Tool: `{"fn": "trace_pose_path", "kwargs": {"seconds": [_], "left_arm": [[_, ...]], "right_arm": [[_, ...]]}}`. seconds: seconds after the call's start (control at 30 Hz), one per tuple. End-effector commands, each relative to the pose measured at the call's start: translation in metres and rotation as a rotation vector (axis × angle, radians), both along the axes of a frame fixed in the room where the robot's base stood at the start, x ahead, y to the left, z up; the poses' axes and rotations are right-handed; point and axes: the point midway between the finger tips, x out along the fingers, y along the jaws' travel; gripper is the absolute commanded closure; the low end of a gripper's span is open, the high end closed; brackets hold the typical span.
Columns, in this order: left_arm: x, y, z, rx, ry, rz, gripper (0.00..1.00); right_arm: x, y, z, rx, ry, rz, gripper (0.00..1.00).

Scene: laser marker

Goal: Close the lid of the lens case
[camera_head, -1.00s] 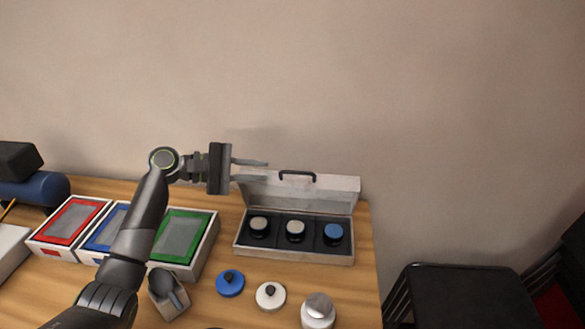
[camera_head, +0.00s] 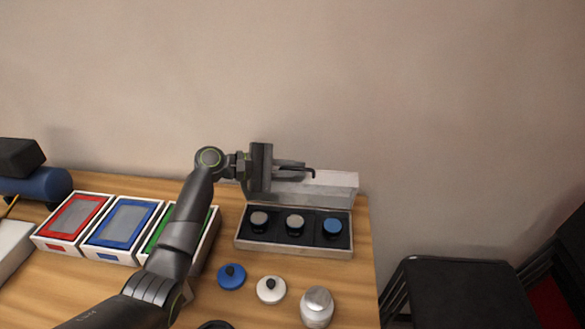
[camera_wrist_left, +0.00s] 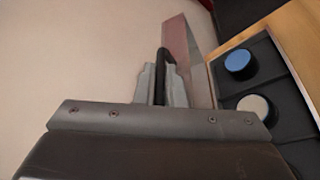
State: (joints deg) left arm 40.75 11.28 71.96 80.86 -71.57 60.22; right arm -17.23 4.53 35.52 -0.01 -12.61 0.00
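The lens case (camera_head: 294,244) is a pale grey box on the wooden table with its lid (camera_head: 335,188) standing open at the back. Three round lenses sit in its dark insert: two with grey tops (camera_head: 259,219) and one with a blue top (camera_head: 332,226). My left gripper (camera_head: 292,168) is at the lid's top edge, its fingers close together around the dark handle (camera_head: 311,172). In the left wrist view the handle (camera_wrist_left: 161,65) lies between the two fingers. The gripper hides the left part of the lid. My right gripper is not in view.
Red (camera_head: 73,219), blue (camera_head: 124,222) and green (camera_head: 161,228) framed boxes stand left of the case, the green one partly behind my left arm. A blue knobbed cap (camera_head: 231,277), a white one (camera_head: 270,290) and a silver canister (camera_head: 317,307) stand in front. A wall is behind.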

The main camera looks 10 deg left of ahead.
Motion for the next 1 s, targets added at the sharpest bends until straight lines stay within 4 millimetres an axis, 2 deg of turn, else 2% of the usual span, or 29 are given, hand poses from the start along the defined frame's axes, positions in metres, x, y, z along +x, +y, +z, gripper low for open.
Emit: {"fn": "trace_pose_path", "kwargs": {"seconds": [0.47, 0.77, 1.0], "left_arm": [[-0.004, 0.000, 0.000, 0.001, 0.000, -0.001, 1.00], [-0.030, 0.000, -0.008, 0.000, 0.003, -0.001, 1.00], [-0.058, 0.000, -0.025, 0.001, 0.004, 0.000, 1.00]], "right_arm": [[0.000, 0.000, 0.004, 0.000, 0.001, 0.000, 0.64], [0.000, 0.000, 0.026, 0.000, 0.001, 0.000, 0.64], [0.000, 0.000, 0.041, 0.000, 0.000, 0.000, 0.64]]}}
